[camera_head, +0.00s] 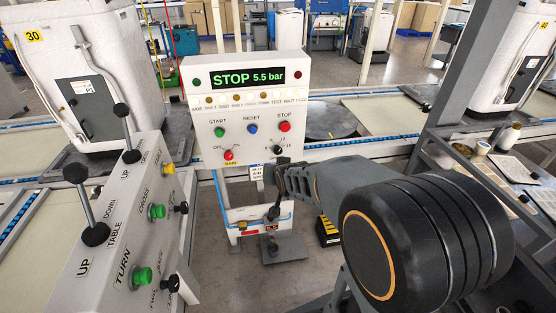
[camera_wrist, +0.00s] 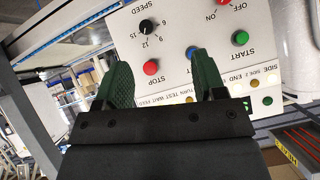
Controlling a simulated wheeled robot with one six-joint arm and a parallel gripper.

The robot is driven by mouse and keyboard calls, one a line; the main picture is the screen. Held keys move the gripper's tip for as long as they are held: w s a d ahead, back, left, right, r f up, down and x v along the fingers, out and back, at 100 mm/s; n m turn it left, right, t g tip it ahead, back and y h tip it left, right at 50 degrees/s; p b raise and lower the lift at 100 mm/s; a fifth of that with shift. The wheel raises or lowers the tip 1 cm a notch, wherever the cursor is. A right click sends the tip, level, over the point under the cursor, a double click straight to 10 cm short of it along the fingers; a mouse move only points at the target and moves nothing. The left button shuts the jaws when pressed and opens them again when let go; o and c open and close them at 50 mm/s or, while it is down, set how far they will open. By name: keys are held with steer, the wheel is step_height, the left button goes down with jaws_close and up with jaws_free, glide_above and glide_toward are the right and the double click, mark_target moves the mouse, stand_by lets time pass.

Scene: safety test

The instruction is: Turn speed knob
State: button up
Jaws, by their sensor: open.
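The speed knob (camera_wrist: 146,26) is a small black knob with a white pointer mark, on the white control panel (camera_wrist: 175,55). A scale with 6, 9, 12 and 15 and the word SPEED surrounds it. In the head view the knob (camera_head: 277,150) is at the panel's lower right, below the red STOP button (camera_head: 285,127). My gripper (camera_wrist: 159,58) is open, its two green fingers apart and nothing between them. The wrist view shows the panel upside down, with the knob beyond the fingertips. In the head view my arm partly hides the gripper just below the panel.
The panel also bears a green START button (camera_head: 219,132), a blue RESET button (camera_head: 252,128) and a red ON/OFF knob (camera_head: 228,155). Its display (camera_head: 248,77) reads STOP 5.5 bar. A lever console (camera_head: 125,225) stands at left. A conveyor runs behind.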

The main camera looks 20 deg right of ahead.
mark_target(279, 151)
steer(key=w+d+f+m+t+h+b, duration=0.2)
steer(key=w+d+f+m+t+b, duration=0.2)
steer(key=w+d+f+t+b, duration=0.45)
steer(key=shift+g, duration=0.65)
steer(key=w+p, duration=0.1)
steer(key=w, duration=0.3)
steer(key=w+f+p, duration=0.1)
steer(key=w, duration=0.4)
steer(key=w+f+p, duration=0.1)
steer(key=w, duration=0.3)
steer(key=shift+w+d, duration=0.2)
steer(key=shift+d, duration=0.2)
steer(key=c, duration=0.9)
